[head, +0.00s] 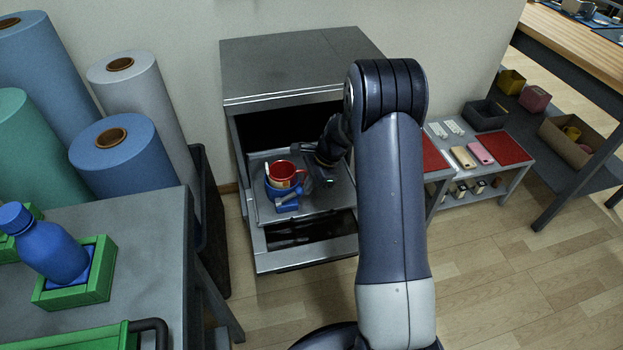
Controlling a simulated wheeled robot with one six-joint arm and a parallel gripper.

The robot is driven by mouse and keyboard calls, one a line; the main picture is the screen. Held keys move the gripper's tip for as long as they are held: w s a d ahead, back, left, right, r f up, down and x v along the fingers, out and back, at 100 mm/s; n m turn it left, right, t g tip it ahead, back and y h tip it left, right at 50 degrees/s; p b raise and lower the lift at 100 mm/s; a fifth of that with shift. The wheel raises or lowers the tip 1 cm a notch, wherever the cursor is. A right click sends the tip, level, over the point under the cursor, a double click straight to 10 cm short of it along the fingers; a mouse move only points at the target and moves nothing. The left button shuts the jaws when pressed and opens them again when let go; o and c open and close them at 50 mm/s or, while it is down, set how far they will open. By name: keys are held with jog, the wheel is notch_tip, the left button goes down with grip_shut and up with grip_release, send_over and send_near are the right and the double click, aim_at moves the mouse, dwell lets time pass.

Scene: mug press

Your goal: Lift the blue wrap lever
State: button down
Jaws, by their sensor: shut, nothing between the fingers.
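A red mug (288,167) sits in a blue wrap on the pulled-out tray (327,204) of the grey cabinet. The blue wrap lever (288,199) is at the near side of the mug, low against the tray. My gripper (311,179) is just right of the mug and lever, shut and empty. Its dark fingers are small here, and I cannot tell whether they touch the wrap. My arm hides the right part of the tray and cabinet.
The grey cabinet (300,62) has a dark opening above the tray and an open lower drawer (300,262). Large fabric rolls (122,160) stand at left. A grey table (130,235) holds a blue bottle (45,245) in a green block. A low shelf with red mats (497,147) stands at right.

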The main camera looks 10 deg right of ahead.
jog(key=shift+a+r+h+p, duration=0.4)
jog(key=shift+r+h+p, duration=0.25)
jog(key=shift+h, duration=0.15)
jog(key=shift+r+p, duration=0.65)
jog(key=shift+r, duration=0.15)
notch_tip(320, 180, up, 10)
jog(key=p, duration=0.7)
jog(key=shift+s+d, duration=0.2)
jog(key=shift+s, duration=0.05)
jog(key=shift+f, duration=0.1)
